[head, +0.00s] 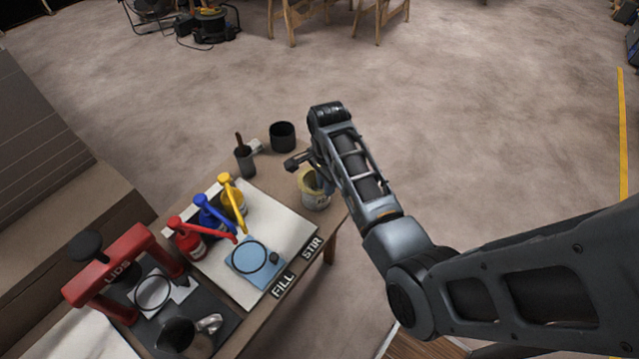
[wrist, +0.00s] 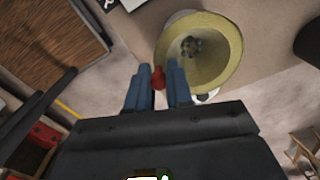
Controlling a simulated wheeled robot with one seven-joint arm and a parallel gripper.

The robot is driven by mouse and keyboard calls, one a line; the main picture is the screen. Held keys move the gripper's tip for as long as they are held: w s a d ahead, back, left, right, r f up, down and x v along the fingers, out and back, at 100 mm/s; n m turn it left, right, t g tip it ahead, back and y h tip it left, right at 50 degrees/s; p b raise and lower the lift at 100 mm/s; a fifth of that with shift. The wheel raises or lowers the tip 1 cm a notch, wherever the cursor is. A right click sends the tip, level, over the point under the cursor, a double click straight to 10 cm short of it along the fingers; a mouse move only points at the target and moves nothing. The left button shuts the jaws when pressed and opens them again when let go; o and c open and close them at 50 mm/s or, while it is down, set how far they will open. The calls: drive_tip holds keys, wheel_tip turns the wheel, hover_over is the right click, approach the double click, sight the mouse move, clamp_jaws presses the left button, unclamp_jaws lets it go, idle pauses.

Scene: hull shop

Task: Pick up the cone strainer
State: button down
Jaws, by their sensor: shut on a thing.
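The cone strainer (wrist: 222,65) is pale yellow, its wide mouth facing the wrist camera and its centre dark. A small red piece (wrist: 158,78) at its rim, which looks like its grip tab, sits between the blue fingers of my gripper (wrist: 157,86). My gripper is shut on it. In the head view the strainer (head: 308,180) shows as a yellow patch at the top of a pale can (head: 316,200), partly hidden by my gripper (head: 303,163) and arm. I cannot tell whether it rests on the can or is lifted.
On the table (head: 270,180) stand a dark cup (head: 282,136), a grey pot (head: 244,160) with a stick, red, blue and yellow pump bottles (head: 212,216), and a red press (head: 108,266). A blue square (head: 243,258) lies on the white mat. Open floor lies behind.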

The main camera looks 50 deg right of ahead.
drive_tip(key=shift+r, duration=0.4)
drive_tip(key=r, duration=0.3)
drive_tip(key=shift+s+d+r, duration=0.15)
drive_tip(key=shift+s+r, duration=0.1)
drive_tip(key=shift+s, duration=0.05)
drive_tip(key=s+d+r, duration=0.4)
drive_tip(key=s+r, duration=0.2)
drive_tip(key=s, duration=0.4)
drive_tip(key=shift+r, duration=0.3)
